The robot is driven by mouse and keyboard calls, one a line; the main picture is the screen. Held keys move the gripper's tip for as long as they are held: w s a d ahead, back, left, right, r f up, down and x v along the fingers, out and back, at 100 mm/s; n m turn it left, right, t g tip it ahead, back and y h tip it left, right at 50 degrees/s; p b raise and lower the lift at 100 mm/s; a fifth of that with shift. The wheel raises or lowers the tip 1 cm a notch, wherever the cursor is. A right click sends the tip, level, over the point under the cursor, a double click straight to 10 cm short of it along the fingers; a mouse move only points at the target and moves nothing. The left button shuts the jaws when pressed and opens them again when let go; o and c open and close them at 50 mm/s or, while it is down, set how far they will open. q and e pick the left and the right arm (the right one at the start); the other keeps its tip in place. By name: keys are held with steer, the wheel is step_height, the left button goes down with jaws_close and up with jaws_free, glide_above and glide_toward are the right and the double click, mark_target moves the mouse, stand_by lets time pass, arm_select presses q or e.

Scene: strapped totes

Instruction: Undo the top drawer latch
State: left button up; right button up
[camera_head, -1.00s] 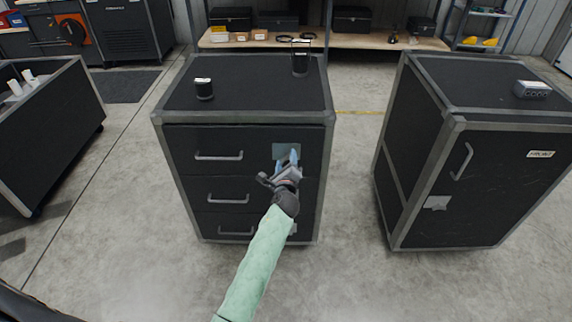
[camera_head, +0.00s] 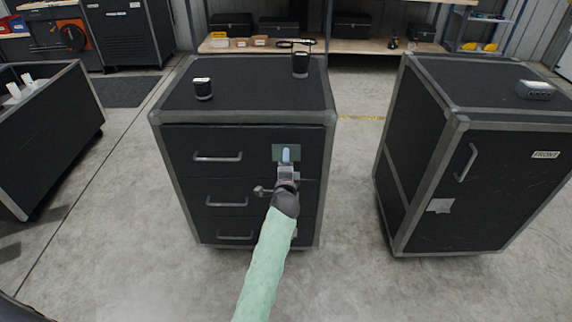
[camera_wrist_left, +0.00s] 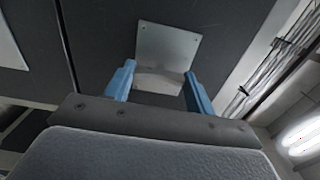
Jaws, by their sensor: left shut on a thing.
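The black case with three drawers (camera_head: 180,180) stands in the middle of the head view. Its top drawer (camera_head: 195,138) looks closed and has a grey bar handle (camera_head: 218,157). The top drawer latch has a grey plate (camera_head: 277,152) at the drawer's right side, also large in the left wrist view (camera_wrist_left: 168,45). My left gripper (camera_head: 287,153) is at this plate. In the left wrist view its blue fingers (camera_wrist_left: 158,82) stand either side of a pale latch piece at the plate's lower edge, shut on it. The fingers partly hide the latch. My right gripper is not in view.
Two small black devices, one at left (camera_head: 203,89) and one at back (camera_head: 300,65), stand on the case. A second black case (camera_head: 412,150) stands at right, with clear floor between. An open black bin (camera_head: 50,140) is at left.

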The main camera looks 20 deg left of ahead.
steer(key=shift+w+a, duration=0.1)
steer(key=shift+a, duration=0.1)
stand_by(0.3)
arm_select(q)
steer(key=o, duration=1)
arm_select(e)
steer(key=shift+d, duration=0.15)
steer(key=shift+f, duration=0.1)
arm_select(q)
steer(key=b+v, duration=0.1)
steer(key=v, duration=0.6)
steer(key=shift+s+d, duration=0.1)
steer(key=shift+s, duration=0.3)
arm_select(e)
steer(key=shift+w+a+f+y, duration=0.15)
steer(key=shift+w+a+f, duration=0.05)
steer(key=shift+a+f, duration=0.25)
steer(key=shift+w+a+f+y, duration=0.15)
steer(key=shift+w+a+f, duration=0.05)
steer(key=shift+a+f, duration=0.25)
arm_select(q)
steer(key=shift+n, duration=0.3)
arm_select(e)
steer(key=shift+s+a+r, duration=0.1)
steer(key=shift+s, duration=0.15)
